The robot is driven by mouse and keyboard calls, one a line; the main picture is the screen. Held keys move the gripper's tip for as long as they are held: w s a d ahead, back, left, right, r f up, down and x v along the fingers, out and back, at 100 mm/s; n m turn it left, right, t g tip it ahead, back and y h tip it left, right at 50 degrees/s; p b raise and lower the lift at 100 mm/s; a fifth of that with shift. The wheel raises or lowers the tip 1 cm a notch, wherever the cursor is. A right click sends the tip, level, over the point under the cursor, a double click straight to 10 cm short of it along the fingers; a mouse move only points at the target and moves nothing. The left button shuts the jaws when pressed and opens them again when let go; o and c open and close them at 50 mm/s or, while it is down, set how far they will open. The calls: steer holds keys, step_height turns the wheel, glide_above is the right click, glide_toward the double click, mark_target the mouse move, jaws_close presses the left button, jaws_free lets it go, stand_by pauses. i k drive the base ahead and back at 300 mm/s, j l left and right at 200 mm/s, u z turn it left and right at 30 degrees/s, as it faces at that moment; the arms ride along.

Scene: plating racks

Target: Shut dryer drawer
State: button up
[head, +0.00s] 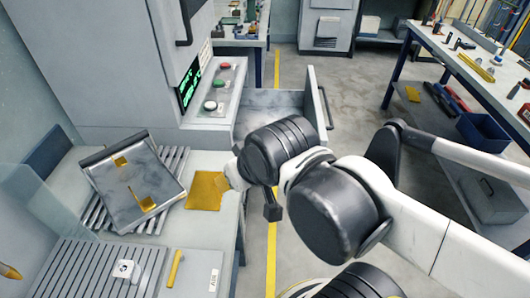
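The dryer (120,60) is the tall light-grey cabinet at the upper left, with a green display and a control panel. Its drawer (312,97) is pulled out to the right; the tall front panel stands apart from the cabinet, with a dark handle (327,107) on its outer face. The drawer's grey interior shows between panel and cabinet. My arm reaches in from the right, and its wrist is in front of and below the drawer in the picture.
A bench at left holds a tilted grey tray (118,197) with yellow pieces, slatted racks, and a yellow plate (206,190). Red and green buttons (217,86) sit on the dryer panel. A workbench (460,60) with tools stands at right. Open floor lies beyond the drawer.

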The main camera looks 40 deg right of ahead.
mark_target(257, 108)
steer(key=l, duration=0.5)
steer(key=i+l+z, duration=0.1)
steer(key=l, duration=0.9)
steer(key=i+l+z, duration=0.1)
steer(key=l, duration=0.4)
steer(key=i+l, duration=0.1)
steer(key=l, duration=0.4)
steer(key=i+l+u, duration=0.1)
steer(key=i+l, duration=0.3)
steer(key=i+l+u, duration=0.1)
steer(key=i+l, duration=0.3)
steer(key=l, duration=0.2)
